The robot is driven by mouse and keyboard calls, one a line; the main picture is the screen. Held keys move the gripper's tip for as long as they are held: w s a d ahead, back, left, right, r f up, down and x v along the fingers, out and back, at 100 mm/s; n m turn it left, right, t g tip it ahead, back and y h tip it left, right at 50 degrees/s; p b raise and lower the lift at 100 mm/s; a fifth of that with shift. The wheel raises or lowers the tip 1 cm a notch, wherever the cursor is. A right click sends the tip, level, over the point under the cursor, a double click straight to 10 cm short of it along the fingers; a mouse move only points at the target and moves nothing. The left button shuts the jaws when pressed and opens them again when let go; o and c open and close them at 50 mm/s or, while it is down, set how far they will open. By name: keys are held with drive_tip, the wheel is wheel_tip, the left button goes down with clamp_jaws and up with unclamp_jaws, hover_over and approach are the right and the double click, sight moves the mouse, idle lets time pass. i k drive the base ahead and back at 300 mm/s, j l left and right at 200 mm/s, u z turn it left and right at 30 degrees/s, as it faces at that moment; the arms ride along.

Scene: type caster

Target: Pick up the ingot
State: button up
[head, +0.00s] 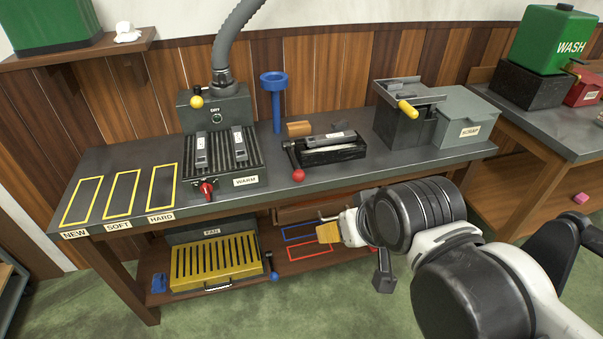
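No thing is labelled as the ingot, and I cannot tell for sure which piece it is. Two grey metal pieces, the left one (201,153) and the right one (239,146), lie on the ribbed grill of the WARM unit (246,181). Another grey bar (340,135) lies on the dark open box at the middle of the bench. My gripper (343,230) is low, below the bench's front edge, over the lower shelf. A tan piece (329,233) shows at its fingertips. Whether the fingers grip it, or are open or shut, is unclear.
The bench (330,178) carries yellow NEW, SOFT and HARD outlines, a blue stand (275,95) and a SCRAP bin (468,115). A yellow FAN unit (217,260) and red and blue outlines are on the lower shelf. A side bench (550,120) stands right.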

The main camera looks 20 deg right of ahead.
sight(323, 139)
drive_tip(key=i+l+u, duration=0.1)
drive_tip(key=i+l, duration=0.15)
drive_tip(key=i+l+u, duration=0.15)
drive_tip(key=l, duration=0.25)
drive_tip(key=i+l+u, duration=0.1)
drive_tip(key=i+l, duration=0.15)
drive_tip(key=i+l+u, duration=0.15)
drive_tip(key=l, duration=0.35)
drive_tip(key=i+l+u, duration=0.1)
drive_tip(key=l, duration=0.3)
drive_tip(key=i, duration=0.1)
